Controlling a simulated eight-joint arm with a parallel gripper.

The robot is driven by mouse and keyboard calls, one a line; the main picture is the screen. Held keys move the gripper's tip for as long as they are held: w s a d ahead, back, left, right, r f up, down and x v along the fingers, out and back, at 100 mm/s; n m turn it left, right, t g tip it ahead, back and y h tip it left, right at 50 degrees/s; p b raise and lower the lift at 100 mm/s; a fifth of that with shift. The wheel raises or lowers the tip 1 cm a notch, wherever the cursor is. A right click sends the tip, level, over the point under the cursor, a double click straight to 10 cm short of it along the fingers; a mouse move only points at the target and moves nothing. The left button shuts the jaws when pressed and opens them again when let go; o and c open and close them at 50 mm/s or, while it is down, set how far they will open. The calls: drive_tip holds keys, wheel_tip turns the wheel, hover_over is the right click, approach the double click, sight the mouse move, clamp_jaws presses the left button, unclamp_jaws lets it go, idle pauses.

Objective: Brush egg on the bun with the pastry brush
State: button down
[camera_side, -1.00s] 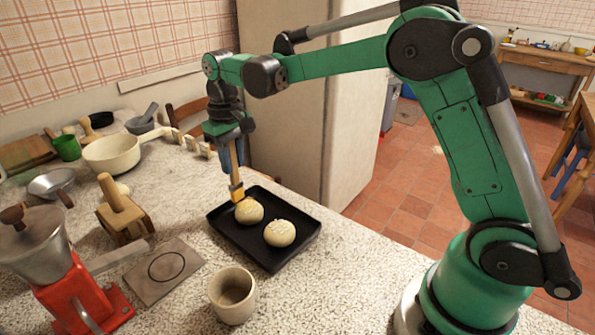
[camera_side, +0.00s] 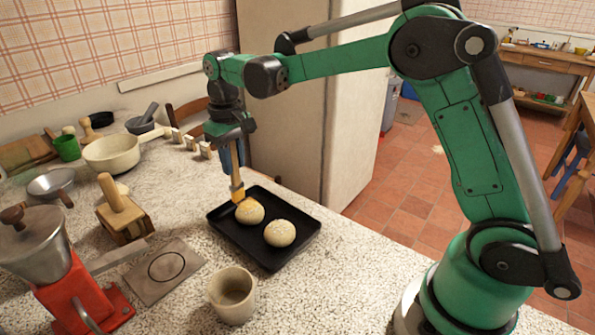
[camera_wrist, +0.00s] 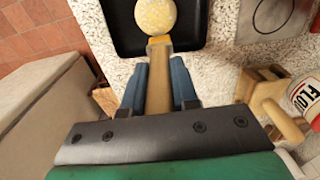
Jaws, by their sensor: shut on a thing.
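My gripper (camera_side: 231,155) points down at the far left corner of the black tray (camera_side: 268,261). It is shut on the pastry brush (camera_side: 237,181), whose yellow bristles are at the lower end. The bristles meet or nearly meet the left edge of one bun (camera_side: 250,212). A second bun (camera_side: 279,233) sits beside it on the tray. In the wrist view my blue fingers (camera_wrist: 159,85) flank the brush handle (camera_wrist: 159,90), with the bristle tip at the near edge of a speckled bun (camera_wrist: 155,15). Whether they touch is hard to tell.
A beige cup (camera_side: 232,297) stands in front of the tray. A square plate with a circle (camera_side: 166,270), a wooden block (camera_side: 120,215), a red grinder (camera_side: 75,290) and a cream pot (camera_side: 112,153) stand to the left. Counter right of the tray is clear.

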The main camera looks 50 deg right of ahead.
drive_tip(key=shift+w, duration=0.3)
drive_tip(key=shift+r, duration=3.5)
drive_tip(key=s+f, duration=0.3)
drive_tip(key=f, duration=0.2)
drive_tip(key=shift+s+f, duration=0.2)
drive_tip(key=shift+f, duration=0.1)
drive_tip(key=shift+f, duration=0.6)
